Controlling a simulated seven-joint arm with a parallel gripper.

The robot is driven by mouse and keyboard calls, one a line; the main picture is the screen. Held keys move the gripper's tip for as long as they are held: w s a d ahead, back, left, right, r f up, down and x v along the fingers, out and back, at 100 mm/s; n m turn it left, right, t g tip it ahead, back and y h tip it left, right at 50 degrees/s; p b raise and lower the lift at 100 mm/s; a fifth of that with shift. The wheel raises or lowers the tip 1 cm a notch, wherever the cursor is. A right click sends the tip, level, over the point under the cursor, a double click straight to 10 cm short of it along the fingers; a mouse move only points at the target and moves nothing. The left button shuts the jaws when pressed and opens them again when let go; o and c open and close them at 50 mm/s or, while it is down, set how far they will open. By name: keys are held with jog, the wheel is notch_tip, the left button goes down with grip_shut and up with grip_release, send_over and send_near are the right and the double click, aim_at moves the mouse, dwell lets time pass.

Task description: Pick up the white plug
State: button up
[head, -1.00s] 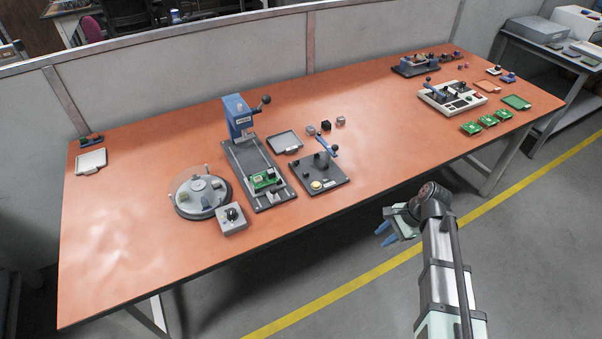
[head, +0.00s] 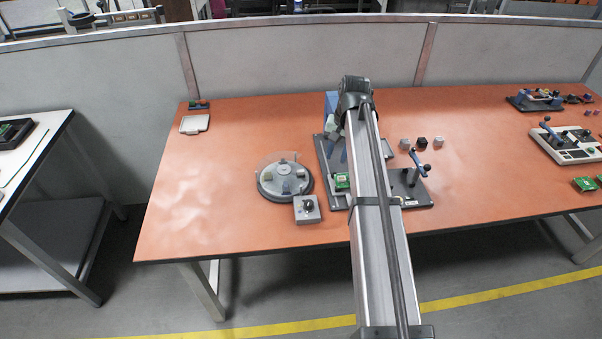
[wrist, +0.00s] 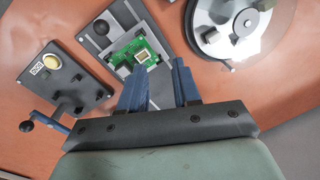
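I cannot clearly make out a white plug. Small pale and dark pieces sit on the round grey turntable (head: 268,190), too small to tell apart; the turntable also shows at the top right of the wrist view (wrist: 205,35). My gripper (wrist: 160,75) is open, its two blue fingers apart with nothing seen between them. In the wrist view the fingertips lie just below the green circuit board (wrist: 138,47) and left of the turntable. In the head view my arm reaches over the bench and hides part of the press fixture (head: 324,160).
A grey box with a dark knob (head: 307,214) stands in front of the turntable. A dark lever fixture (head: 418,195) is right of my arm. Several small cubes (head: 422,142) lie behind it. A pale tray (head: 194,124) is at the back left.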

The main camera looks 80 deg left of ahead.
aim_at(301, 170)
jog(key=s+a+r+n+t, duration=0.1)
jog(key=s+a+r+n, duration=0.15)
jog(key=s, duration=0.25)
jog(key=s+a+r+n, duration=0.1)
jog(key=s+a+n, duration=0.15)
jog(key=s, duration=0.25)
jog(key=shift+m, duration=0.3)
notch_tip(301, 170, down, 13)
jog(key=shift+f, duration=0.2)
grip_shut()
